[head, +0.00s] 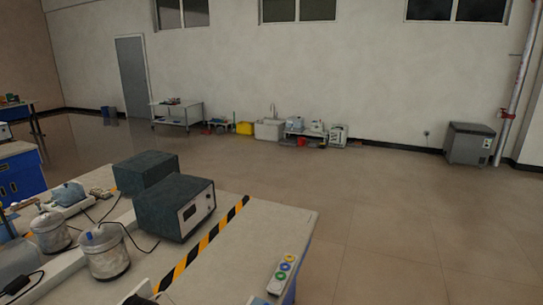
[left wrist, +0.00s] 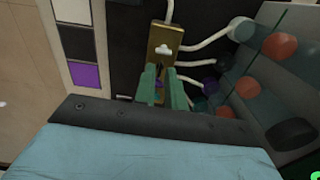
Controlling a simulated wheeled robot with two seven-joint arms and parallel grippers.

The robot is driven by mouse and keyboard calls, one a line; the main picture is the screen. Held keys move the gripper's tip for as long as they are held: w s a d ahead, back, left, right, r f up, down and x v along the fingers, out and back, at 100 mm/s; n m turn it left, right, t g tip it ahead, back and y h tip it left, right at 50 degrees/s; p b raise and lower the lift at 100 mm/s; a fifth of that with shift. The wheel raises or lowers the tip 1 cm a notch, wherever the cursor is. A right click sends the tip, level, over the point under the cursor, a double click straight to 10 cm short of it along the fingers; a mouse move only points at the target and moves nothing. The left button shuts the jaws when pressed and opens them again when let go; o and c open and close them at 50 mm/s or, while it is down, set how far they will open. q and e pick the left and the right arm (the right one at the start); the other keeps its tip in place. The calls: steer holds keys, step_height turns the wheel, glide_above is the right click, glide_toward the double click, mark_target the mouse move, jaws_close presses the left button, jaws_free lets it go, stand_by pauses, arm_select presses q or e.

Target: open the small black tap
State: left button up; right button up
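In the left wrist view my left gripper (left wrist: 162,88) reaches toward a brass plate (left wrist: 165,45) with white tubes running from it. Its two green fingers stand a narrow gap apart, straddling the plate's lower end. A small dark and purple piece shows between them; I cannot tell whether they touch it. I cannot pick out the small black tap for certain; it may be hidden between or behind the fingers. My right gripper is in neither view.
Red, teal and purple round knobs (left wrist: 278,46) sit close on the right, by a clear panel. In the head view a bench (head: 270,235) carries dark boxes (head: 175,207) and glass-like jars (head: 105,252).

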arm_select(q)
steer(key=shift+r+p, duration=1.4)
steer(key=shift+r, duration=1.7)
